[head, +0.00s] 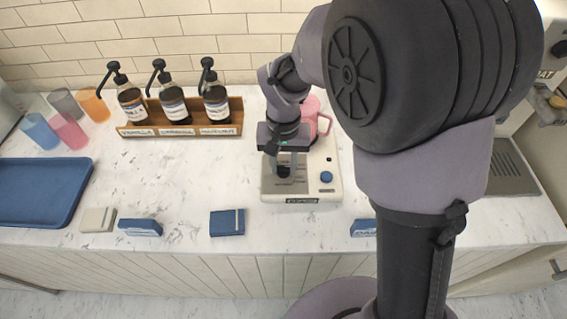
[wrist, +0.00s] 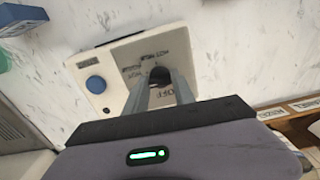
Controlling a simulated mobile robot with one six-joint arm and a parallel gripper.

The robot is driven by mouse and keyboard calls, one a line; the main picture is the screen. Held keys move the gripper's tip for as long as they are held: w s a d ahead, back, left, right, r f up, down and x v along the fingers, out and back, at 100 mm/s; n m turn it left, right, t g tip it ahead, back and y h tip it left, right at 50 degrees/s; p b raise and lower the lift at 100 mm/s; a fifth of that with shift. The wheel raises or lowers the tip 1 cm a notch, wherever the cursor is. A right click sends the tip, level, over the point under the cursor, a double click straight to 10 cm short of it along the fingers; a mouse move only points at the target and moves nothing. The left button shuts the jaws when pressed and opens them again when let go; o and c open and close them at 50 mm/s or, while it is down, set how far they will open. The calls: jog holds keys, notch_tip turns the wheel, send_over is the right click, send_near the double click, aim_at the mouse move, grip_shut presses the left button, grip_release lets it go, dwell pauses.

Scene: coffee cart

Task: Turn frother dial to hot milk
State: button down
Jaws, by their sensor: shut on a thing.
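The frother (head: 328,190) is a cream box on the marble counter with a grey dial plate on its left half; it also shows in the wrist view (wrist: 112,100). Its small dark dial (wrist: 160,74) sits between my fingertips, and my gripper (wrist: 161,82) is shut on it from above. In the head view my gripper (head: 284,167) points down at the dial plate. Small printed labels (wrist: 152,57) ring the dial, upside down in the wrist view; one near my fingers reads OFF. The dial's pointer is hidden, so I cannot tell its setting.
A blue round button (head: 326,177) is right of the dial plate. A pink pitcher (head: 323,122) stands at the frother's back. A wooden rack (head: 229,128) of pump bottles stands back left. Blue boxes (head: 227,223) line the front edge. A blue tray (head: 40,190) lies left.

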jog(key=m, duration=0.4)
jog(key=shift+m+b, duration=0.3)
jog(key=shift+b, duration=0.1)
jog(key=m+b, duration=0.1)
jog(key=m, duration=0.3)
jog(key=shift+m, duration=0.3)
jog(key=m+b, duration=0.1)
jog(key=m, duration=0.3)
jog(key=shift+m+b, duration=0.65)
jog(key=shift+m, duration=1.45)
jog(key=c, duration=1)
grip_release()
jog(key=shift+c, duration=0.2)
